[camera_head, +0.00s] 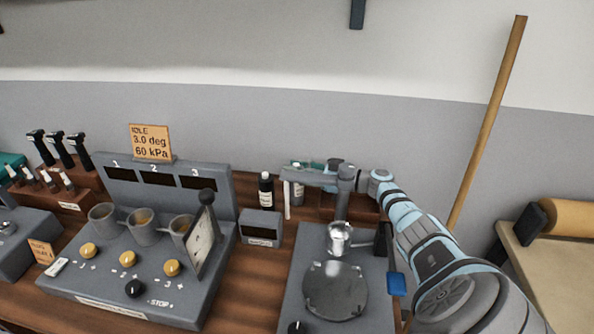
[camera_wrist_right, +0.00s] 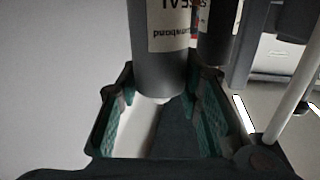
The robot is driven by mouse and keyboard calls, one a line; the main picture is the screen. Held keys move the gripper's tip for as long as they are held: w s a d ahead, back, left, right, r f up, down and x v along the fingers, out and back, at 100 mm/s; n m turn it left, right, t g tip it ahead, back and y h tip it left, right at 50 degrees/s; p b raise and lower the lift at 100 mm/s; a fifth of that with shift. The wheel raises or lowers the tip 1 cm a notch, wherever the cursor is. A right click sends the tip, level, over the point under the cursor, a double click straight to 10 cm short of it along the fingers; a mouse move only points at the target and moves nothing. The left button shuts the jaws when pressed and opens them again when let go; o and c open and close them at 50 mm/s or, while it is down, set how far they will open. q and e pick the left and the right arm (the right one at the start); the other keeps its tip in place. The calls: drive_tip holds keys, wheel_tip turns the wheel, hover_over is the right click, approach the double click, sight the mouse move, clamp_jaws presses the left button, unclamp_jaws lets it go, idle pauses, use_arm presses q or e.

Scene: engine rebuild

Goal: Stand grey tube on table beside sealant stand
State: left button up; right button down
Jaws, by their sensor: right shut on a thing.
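My right gripper (camera_wrist_right: 162,95) is shut on a grey tube (camera_wrist_right: 165,65) with a white label that reads upside down in the right wrist view. The tube stands out between the two green-lined fingers. A second, darker tube (camera_wrist_right: 217,40) with a label is close beside it. In the head view my right gripper (camera_head: 333,166) is at the back of the bench, partly hidden by a grey column and its arm. A brown wooden stand (camera_head: 366,208) shows low behind that column; its label is not visible. My left gripper is not in view.
A dark bottle with a white label (camera_head: 266,190) stands at the back, behind a small grey display box (camera_head: 261,228). The grey machine with a round plate (camera_head: 335,291) is in front. A control console (camera_head: 140,262) fills the left. Bare wood (camera_head: 252,290) shows between them.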

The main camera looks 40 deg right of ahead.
drive_tip(key=c, duration=1.1)
unclamp_jaws()
drive_tip(key=shift+r, duration=0.1)
drive_tip(key=p+v, duration=0.1)
drive_tip(key=v, duration=1.1)
